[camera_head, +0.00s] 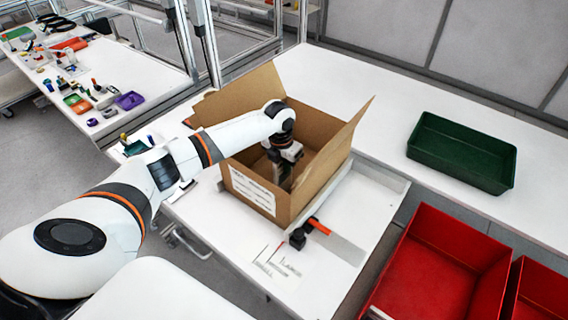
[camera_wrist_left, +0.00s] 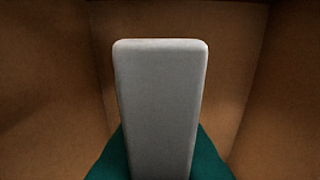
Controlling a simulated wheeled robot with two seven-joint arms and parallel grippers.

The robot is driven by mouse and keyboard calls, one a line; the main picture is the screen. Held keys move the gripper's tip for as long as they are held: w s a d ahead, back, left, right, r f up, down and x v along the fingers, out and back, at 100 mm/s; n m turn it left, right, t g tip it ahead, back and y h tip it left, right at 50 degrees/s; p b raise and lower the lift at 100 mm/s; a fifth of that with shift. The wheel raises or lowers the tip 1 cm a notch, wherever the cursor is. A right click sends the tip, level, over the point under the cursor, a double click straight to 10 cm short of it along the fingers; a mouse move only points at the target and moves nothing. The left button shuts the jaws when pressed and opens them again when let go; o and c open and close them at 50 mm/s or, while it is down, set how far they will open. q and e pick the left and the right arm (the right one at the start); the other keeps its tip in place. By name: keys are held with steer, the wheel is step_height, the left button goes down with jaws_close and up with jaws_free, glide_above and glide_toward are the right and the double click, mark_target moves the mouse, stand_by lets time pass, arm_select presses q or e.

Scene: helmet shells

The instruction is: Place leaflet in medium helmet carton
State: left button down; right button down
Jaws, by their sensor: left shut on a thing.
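The carton (camera_head: 240,186) is an open brown box with raised flaps and a white label on its front, standing on the white table. My left arm reaches over its rim, and my left gripper (camera_head: 283,180) is down inside it. In the left wrist view, the carton's brown walls (camera_wrist_left: 55,85) surround a grey finger (camera_wrist_left: 158,110). A teal piece, which looks like the leaflet (camera_wrist_left: 208,162), shows on both sides of that finger, and the gripper is shut on it. Most of it is hidden. I cannot tell whether it touches the carton's floor. My right gripper is not in view.
A black and orange tool (camera_head: 305,232) lies on the table in front of the carton, near printed labels (camera_head: 279,266). A green tray (camera_head: 462,152) stands at the right. Red bins (camera_head: 440,262) stand at the lower right. Another table (camera_head: 130,72) holds small items.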

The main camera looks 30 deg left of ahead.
arm_select(q)
steer(key=shift+f, duration=0.1)
steer(key=c, duration=1.5)
jaws_free()
steer(key=r, duration=0.4)
steer(key=s+r+b, duration=0.1)
steer(key=r, duration=0.3)
steer(key=r+b, duration=0.1)
steer(key=r, duration=0.3)
steer(key=shift+s+r, duration=0.15)
steer(key=shift+s, duration=0.05)
